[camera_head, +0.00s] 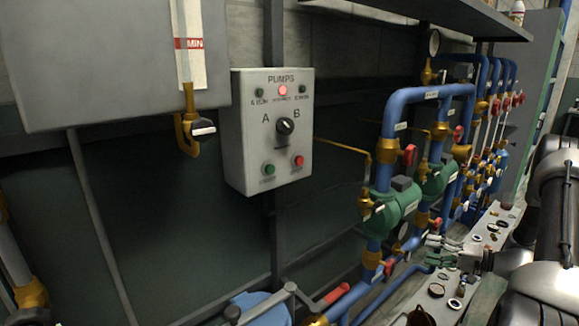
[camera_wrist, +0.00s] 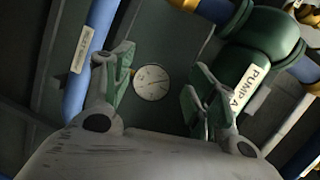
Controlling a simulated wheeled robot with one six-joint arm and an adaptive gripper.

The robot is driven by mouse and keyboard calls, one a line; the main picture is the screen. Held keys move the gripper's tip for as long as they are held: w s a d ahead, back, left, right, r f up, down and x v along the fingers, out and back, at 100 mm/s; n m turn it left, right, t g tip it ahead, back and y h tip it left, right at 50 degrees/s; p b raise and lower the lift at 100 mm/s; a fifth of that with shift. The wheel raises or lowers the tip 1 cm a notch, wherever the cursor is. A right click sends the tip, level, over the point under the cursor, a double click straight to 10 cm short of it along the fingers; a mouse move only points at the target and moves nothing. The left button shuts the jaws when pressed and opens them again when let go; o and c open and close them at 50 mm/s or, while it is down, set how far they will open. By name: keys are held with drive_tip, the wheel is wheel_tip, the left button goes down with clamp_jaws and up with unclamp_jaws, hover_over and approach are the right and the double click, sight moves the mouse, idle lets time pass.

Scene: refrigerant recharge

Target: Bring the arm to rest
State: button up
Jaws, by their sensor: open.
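My gripper (camera_head: 430,251) is at the lower right of the head view, in front of the blue pipes and green pumps. Its fingers point left, and my arm comes in from the right edge. In the wrist view my gripper (camera_wrist: 162,68) has its two fingers spread apart with nothing between them. A round white gauge (camera_wrist: 151,82) shows in the gap, behind the fingers. A green pump labelled PUMP A (camera_wrist: 255,75) is to the right of the fingers. I cannot tell how far the fingers are from the pipework.
A pump control box (camera_head: 270,130) with a lit red lamp and an A/B selector hangs on the wall. Blue pipes (camera_head: 385,130) with red valve handles run along the right. A bench (camera_head: 410,297) with small round parts lies below my gripper. A shelf (camera_head: 420,12) overhangs the pipes.

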drive_tip(key=s+a+r+n+g+h, duration=0.1)
drive_tip(key=s+a+r+g, duration=0.3)
drive_tip(key=r, duration=0.4)
drive_tip(key=s+a+r+n+g+h, duration=0.2)
drive_tip(key=s+a+r, duration=0.25)
drive_tip(key=r, duration=0.25)
drive_tip(key=s+a+r+n+g+h, duration=0.1)
drive_tip(key=s+a+r+g, duration=0.2)
drive_tip(key=a+r, duration=0.35)
drive_tip(key=s+d+r+t+h, duration=0.1)
drive_tip(key=s+r+h, duration=0.3)
drive_tip(key=s, duration=0.6)
drive_tip(key=s+d+r+n+t+h, duration=0.1)
drive_tip(key=s+r+t+h, duration=0.1)
drive_tip(key=s+r+h, duration=0.3)
drive_tip(key=s+r, duration=0.2)
drive_tip(key=s, duration=0.2)
drive_tip(key=shift+s+r+n+t, duration=0.3)
drive_tip(key=shift+s+r, duration=0.05)
drive_tip(key=shift+s, duration=0.05)
